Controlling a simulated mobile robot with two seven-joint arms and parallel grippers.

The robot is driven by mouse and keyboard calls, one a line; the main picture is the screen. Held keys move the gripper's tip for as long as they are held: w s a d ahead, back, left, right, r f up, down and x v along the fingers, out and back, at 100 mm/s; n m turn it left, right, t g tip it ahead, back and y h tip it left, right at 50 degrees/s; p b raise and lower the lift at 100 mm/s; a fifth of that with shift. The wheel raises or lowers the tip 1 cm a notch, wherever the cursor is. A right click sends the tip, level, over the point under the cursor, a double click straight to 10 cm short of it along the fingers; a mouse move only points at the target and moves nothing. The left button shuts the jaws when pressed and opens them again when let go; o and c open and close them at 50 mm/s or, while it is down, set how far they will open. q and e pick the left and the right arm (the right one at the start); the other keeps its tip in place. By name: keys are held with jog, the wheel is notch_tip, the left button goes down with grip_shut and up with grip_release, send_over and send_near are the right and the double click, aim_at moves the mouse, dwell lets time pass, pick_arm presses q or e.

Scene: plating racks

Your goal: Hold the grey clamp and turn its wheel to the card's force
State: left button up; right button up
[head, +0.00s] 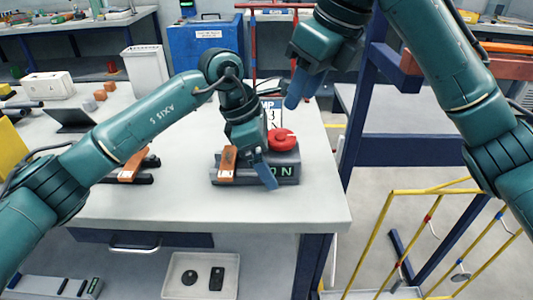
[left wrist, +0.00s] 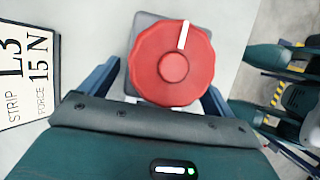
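The grey clamp (head: 288,181) stands on the table, its lit front display partly covered; "0 N" is readable. Its red wheel (head: 281,139) is on top. In the left wrist view the wheel (left wrist: 173,68), with a white mark right of top, lies between my left gripper's spread blue fingers. The left gripper (head: 258,168) reaches the clamp from above, one finger in front of its face. Contact with the grey body is hidden. My right gripper (head: 296,97) hangs above and behind the wheel; its finger gap is not visible.
An orange piece (head: 227,166) lies at the clamp's left end. Another orange piece on black rails (head: 132,166) lies further left. A white bin (head: 146,68) and a blue box (head: 200,48) stand behind. A yellow rack (head: 433,192) stands right of the table. The front tabletop is clear.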

pick_arm(q)
jog(key=c, duration=1.5)
